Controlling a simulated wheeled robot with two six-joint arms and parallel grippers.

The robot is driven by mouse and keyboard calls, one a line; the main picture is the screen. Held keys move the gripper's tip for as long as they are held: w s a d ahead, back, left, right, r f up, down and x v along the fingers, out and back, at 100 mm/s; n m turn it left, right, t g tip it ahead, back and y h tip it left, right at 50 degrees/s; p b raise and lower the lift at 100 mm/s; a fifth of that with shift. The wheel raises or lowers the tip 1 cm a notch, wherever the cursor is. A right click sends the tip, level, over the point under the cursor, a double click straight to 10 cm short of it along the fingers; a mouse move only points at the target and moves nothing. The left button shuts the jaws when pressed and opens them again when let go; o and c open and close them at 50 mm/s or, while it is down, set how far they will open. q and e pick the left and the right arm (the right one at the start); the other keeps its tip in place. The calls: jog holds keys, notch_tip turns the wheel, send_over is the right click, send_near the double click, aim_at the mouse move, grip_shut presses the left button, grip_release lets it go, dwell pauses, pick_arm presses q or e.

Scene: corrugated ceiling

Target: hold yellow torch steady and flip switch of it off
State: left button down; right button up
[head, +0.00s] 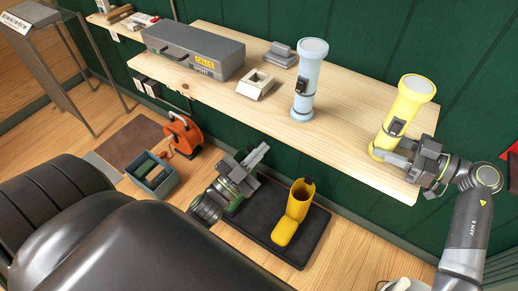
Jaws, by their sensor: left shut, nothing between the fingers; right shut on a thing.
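The yellow torch (404,108) stands upright at the right end of the wooden shelf, its wide pale head at the top. A dark switch (396,127) shows on its side, facing the camera; I cannot tell its position. My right gripper (392,152) is shut on the torch low on its body, coming from the right. My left gripper (258,158) is shut and empty, in front of and lower in the picture than the shelf's front edge, well left of the torch.
A pale blue torch (310,78) stands on the shelf (345,130), left of the yellow one.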

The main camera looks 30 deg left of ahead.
pick_arm(q)
jog(key=shift+w+f+y, duration=0.1)
jog(key=shift+f+y, duration=0.2)
jog(key=shift+f, duration=0.1)
pick_arm(e)
jog(key=o, duration=0.8)
jog(key=shift+o, duration=0.2)
jog(key=shift+d, duration=0.1)
